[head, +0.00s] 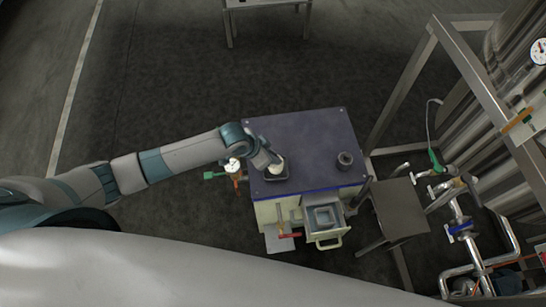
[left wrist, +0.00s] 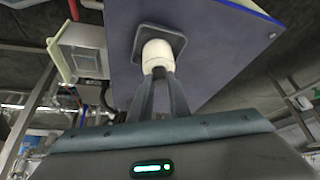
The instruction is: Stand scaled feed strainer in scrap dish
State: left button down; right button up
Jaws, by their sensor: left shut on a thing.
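The scaled feed strainer (head: 277,168) is a whitish, crusted cylinder. It also shows in the left wrist view (left wrist: 157,56), between my fingertips. My left gripper (head: 271,163) is shut on it; its fingers reach down to it in the left wrist view (left wrist: 160,78). The scrap dish (head: 284,178) is a dark, square, shallow dish near the left edge of the blue-grey bench top. In the left wrist view the dish (left wrist: 178,43) lies directly behind the strainer's far end. The strainer is within the dish's outline; I cannot tell whether it touches the floor. My right gripper is out of view.
A dark round fitting (head: 345,159) stands on the right of the bench top (head: 310,140). An open drawer (head: 324,222) with a grey tray juts from the front. A gauge with a green valve (head: 232,165) sits beside the left edge. The bench middle is clear.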

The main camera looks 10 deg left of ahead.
pick_arm(q)
jog(key=shift+f, duration=0.65)
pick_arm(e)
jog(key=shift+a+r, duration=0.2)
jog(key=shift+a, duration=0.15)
pick_arm(q)
jog(key=shift+f, duration=0.25)
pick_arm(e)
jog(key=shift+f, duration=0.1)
pick_arm(q)
jog(key=c, duration=1.7)
grip_release()
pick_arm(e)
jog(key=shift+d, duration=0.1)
pick_arm(q)
jog(key=shift+r, duration=0.1)
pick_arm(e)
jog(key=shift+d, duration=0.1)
